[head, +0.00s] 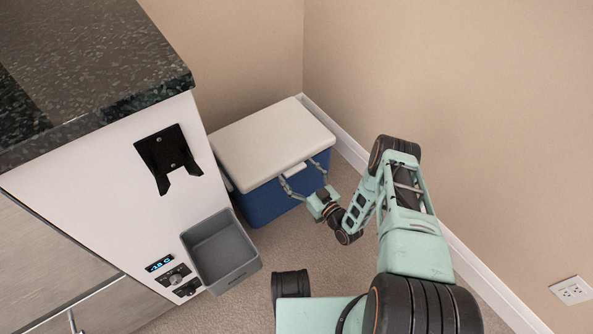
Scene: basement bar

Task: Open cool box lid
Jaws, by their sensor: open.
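The cool box has a blue body (264,205) and a white lid (268,138). It stands on the carpet in the corner, and its lid lies flat and shut on the body. My gripper (300,178) is open at the near right side of the box. Its two fingers are spread along the front edge of the lid, one to each side of the lid's small front tab (294,169). I cannot tell whether the fingers touch the lid.
A white cabinet (100,190) with a dark stone counter (80,70) stands close on the left. A grey open bin (222,252) and a black bracket (168,155) are on its side. Beige walls (460,110) meet behind the box. Carpet (310,245) is free in front.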

